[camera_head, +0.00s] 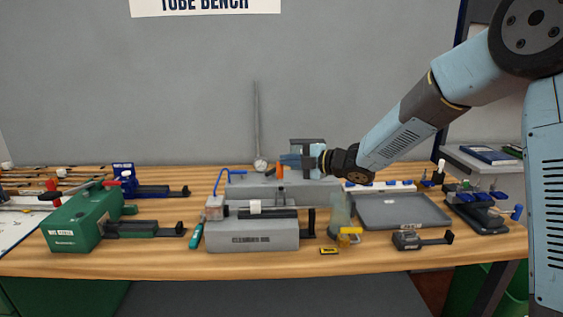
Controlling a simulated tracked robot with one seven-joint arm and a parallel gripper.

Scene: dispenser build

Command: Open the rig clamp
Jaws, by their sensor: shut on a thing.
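The grey rig (252,236) with a lettered front label stands at the front middle of the bench. A white cylinder (255,207) and a dark bar lie along its top. A longer grey block (318,190) stands behind it. A small upright orange piece (280,169) shows above that block, with a dark stub below it; I cannot tell if it is the clamp's lever.
A blue bent handle (230,174) and a thin upright rod (257,120) stand left of my gripper. A green machine (82,221) is at left.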

